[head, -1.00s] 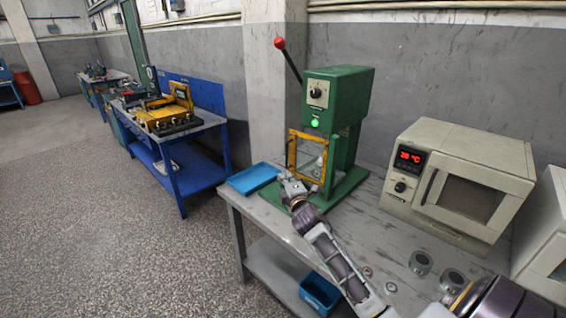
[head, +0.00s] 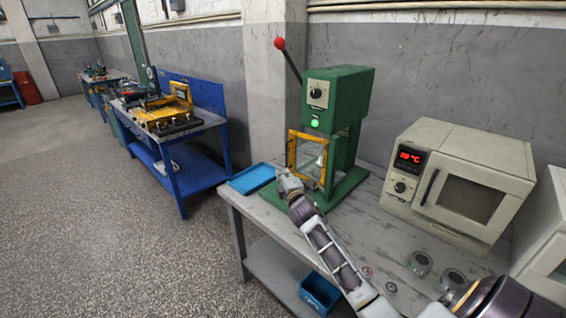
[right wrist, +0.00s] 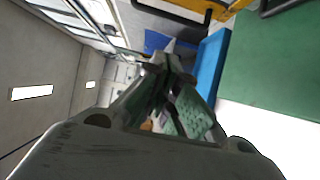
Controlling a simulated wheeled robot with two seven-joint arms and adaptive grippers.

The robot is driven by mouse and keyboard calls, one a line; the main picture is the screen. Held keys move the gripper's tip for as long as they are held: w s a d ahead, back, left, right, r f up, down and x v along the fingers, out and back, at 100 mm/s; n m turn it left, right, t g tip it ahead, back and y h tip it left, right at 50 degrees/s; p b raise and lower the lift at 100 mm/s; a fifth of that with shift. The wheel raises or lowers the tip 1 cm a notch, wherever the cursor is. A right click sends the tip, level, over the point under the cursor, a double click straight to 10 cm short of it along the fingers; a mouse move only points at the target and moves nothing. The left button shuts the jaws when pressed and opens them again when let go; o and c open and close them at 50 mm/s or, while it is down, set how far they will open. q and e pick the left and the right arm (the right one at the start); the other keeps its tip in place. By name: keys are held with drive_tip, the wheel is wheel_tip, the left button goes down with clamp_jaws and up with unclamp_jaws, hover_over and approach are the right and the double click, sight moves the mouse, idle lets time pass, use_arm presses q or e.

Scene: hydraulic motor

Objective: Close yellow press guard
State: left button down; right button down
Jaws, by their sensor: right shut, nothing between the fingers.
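The yellow press guard (head: 293,150) is a yellow frame with a clear pane on the front of the green press (head: 338,95). It looks set at an angle to the press front; how far it stands open I cannot tell. In the right wrist view a yellow bar with a black handle (right wrist: 180,12) shows at the top edge. My right gripper (head: 281,172) is at the lower left of the guard, near the blue tray, with its fingers together and empty. Its fingers also show in the right wrist view (right wrist: 168,66). Contact with the guard cannot be made out. My left gripper is not in view.
A blue tray (head: 252,179) lies at the table's left edge beside the press. A red-knobbed lever (head: 281,44) rises from the press. An oven (head: 460,185) stands to the right. Small metal parts (head: 420,262) lie on the grey table's front.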

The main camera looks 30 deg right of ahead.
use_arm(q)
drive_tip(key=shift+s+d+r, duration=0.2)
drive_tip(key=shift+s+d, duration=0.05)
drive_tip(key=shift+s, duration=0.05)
use_arm(e)
drive_tip(key=w+d, duration=0.5)
drive_tip(key=w, duration=0.3)
drive_tip(key=shift+w+d, duration=0.15)
drive_tip(key=shift+w, duration=0.2)
idle(0.4)
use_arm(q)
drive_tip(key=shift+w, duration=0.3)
use_arm(e)
drive_tip(key=shift+w+d, duration=0.65)
use_arm(q)
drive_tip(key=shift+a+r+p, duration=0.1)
drive_tip(key=shift+p, duration=0.2)
use_arm(e)
drive_tip(key=shift+f, duration=0.15)
